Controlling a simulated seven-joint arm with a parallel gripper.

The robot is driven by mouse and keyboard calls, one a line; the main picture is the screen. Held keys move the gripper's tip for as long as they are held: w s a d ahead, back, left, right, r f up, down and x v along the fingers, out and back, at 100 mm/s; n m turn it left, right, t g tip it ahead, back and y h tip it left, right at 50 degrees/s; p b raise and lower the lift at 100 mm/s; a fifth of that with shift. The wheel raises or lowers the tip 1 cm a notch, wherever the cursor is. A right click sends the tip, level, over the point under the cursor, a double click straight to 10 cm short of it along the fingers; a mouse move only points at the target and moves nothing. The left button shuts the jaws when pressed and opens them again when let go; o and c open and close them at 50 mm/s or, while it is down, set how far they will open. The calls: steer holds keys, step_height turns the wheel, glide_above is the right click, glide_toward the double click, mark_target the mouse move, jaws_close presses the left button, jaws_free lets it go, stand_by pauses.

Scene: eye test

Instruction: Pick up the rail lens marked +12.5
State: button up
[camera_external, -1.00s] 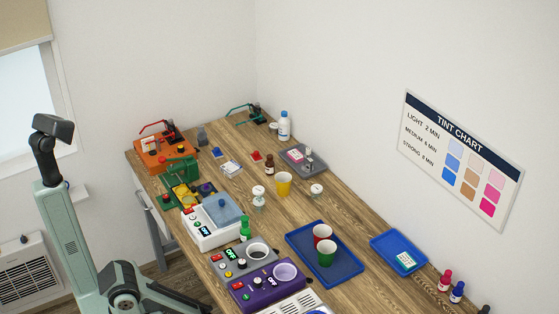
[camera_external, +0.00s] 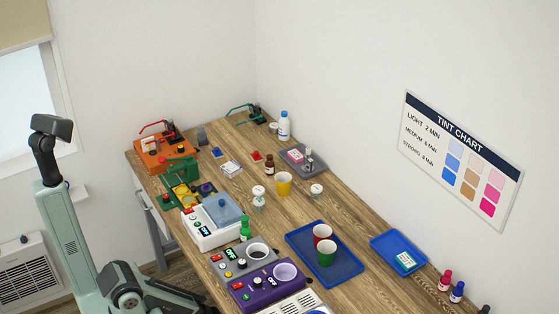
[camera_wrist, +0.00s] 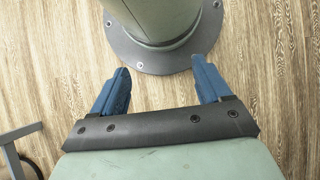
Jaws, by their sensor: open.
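I cannot make out any lens marked +12.5; markings on the small bench items are too small to read in the external view. Two small pale-topped items, one (camera_external: 258,193) left of the yellow cup and one (camera_external: 317,190) right of it, stand on the wooden bench (camera_external: 345,205); I cannot tell what they are. My gripper (camera_wrist: 160,64) shows in the wrist view with its two blue fingers wide apart and nothing between them. It points down at the floor beside my own base, away from the bench.
A yellow cup (camera_external: 283,183) stands mid-bench. A blue tray (camera_external: 297,241) holds a red and a green cup. Devices line the left edge, including a purple one (camera_external: 262,293). A grey tray (camera_external: 318,169) and a white bottle (camera_external: 284,126) stand farther back. A wall borders the right.

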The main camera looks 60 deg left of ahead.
steer(key=shift+c, duration=1.4)
steer(key=shift+w, duration=0.1)
